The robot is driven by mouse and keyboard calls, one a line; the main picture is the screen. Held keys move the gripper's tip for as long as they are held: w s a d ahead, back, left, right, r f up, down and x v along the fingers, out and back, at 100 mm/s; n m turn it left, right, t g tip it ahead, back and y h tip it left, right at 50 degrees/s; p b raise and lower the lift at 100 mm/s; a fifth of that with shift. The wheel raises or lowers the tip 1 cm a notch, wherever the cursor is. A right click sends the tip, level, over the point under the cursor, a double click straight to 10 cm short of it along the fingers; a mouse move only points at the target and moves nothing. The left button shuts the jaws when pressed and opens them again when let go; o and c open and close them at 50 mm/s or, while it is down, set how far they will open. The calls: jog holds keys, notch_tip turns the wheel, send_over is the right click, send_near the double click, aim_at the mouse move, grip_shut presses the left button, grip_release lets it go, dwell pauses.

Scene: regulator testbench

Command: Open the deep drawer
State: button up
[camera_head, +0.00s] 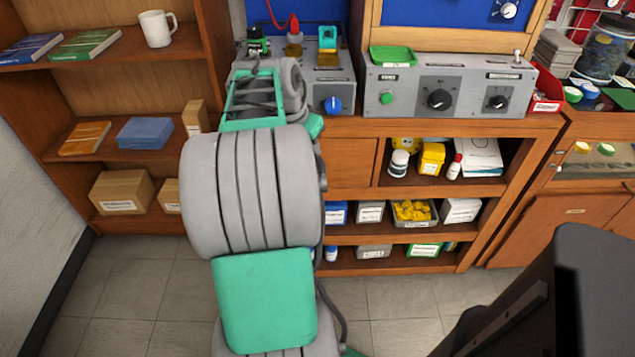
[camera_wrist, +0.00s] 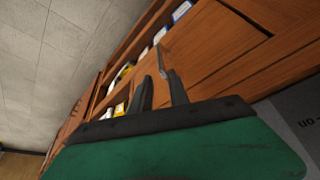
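The wooden drawer front (camera_head: 347,165) is in the bench below the grey control boxes, partly hidden by my arm in the head view. It looks flush with the bench. In the wrist view the drawer front (camera_wrist: 215,45) fills the upper right, tilted. A thin metal handle (camera_wrist: 162,62) stands out near its edge. My gripper (camera_wrist: 160,78) shows as two dark fingers spread apart, with their tips close to the handle. The handle's end appears in line with the gap, near the right finger; I cannot tell if they touch. The head view hides my gripper behind my arm.
Open shelves (camera_head: 430,189) with bottles, boxes and bins lie right of the drawer. Grey control boxes (camera_head: 450,92) stand on the bench above. A bookshelf (camera_head: 75,105) stands at the left. The tiled floor (camera_head: 385,305) before the bench is clear apart from my own body.

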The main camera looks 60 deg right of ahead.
jog(key=b+x, duration=0.1)
jog(key=x, duration=1)
jog(key=shift+w+d+f, duration=0.1)
jog(key=shift+f, duration=0.05)
jog(key=shift+c, duration=0.2)
grip_shut()
dwell(0.6)
